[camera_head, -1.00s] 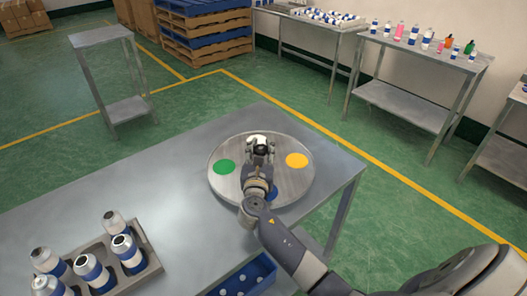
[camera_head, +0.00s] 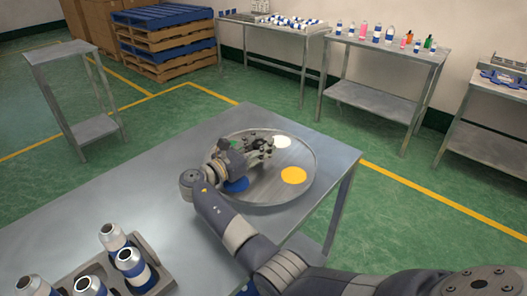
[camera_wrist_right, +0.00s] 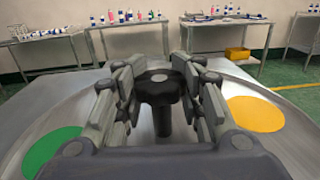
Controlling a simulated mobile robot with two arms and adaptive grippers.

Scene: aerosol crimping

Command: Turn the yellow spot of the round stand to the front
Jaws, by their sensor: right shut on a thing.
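The round grey stand (camera_head: 305,188) lies on the near metal table and carries coloured spots. Its yellow spot (camera_head: 293,175) is at the right, slightly towards the front. The white spot (camera_head: 282,142) is at the back right. The blue spot (camera_head: 236,185) is at the front left, and the green spot (camera_head: 234,144) at the back left is mostly hidden by my gripper. My right gripper (camera_head: 264,146) is over the middle of the stand. In the right wrist view its fingers (camera_wrist_right: 160,88) are shut around a black knob (camera_wrist_right: 159,77) on a post. My left gripper is out of view.
The near table (camera_head: 190,155) has a grey tray (camera_head: 158,271) with several silver-and-blue cans at the front left. My right arm covers the table's front right part. The table's left and back top is clear. Side tables with bottles stand further back.

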